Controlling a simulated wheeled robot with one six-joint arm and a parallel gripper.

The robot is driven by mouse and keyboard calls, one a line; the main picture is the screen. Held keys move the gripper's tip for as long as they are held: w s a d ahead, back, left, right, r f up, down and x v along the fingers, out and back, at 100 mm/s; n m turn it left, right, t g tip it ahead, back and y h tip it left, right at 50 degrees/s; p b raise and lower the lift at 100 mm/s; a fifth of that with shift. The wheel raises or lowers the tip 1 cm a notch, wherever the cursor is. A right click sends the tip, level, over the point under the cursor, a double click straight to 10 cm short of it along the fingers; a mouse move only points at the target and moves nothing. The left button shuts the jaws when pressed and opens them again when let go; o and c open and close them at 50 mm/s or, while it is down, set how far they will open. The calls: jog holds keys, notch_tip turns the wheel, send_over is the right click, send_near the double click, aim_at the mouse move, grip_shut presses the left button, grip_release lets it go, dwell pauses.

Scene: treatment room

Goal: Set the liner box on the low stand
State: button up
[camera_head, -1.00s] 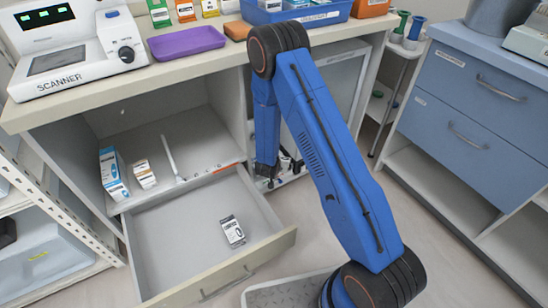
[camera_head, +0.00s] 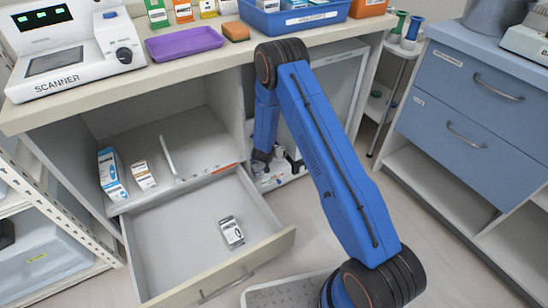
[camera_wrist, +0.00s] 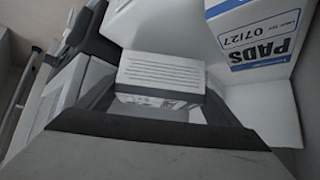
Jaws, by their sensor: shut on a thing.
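My gripper (camera_wrist: 160,98) is shut on a small white box (camera_wrist: 160,72) with printed lines and a dark band, seen close up in the wrist view. I take it for the liner box, but its name is not readable. In the head view my gripper (camera_head: 270,158) is low beside the open drawer, partly hidden by my blue arm. A low white surface (camera_head: 284,178), which may be the low stand, lies just below it. I cannot tell whether the held box touches it.
A white and blue PADS box (camera_wrist: 262,38) stands close at the right in the wrist view. The open drawer (camera_head: 165,262) holds one small box (camera_head: 231,232). A blue drawer unit (camera_head: 480,120) stands right.

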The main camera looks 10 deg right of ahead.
jog(key=shift+f, duration=1.5)
jog(key=o, duration=1)
jog(key=shift+f, duration=0.1)
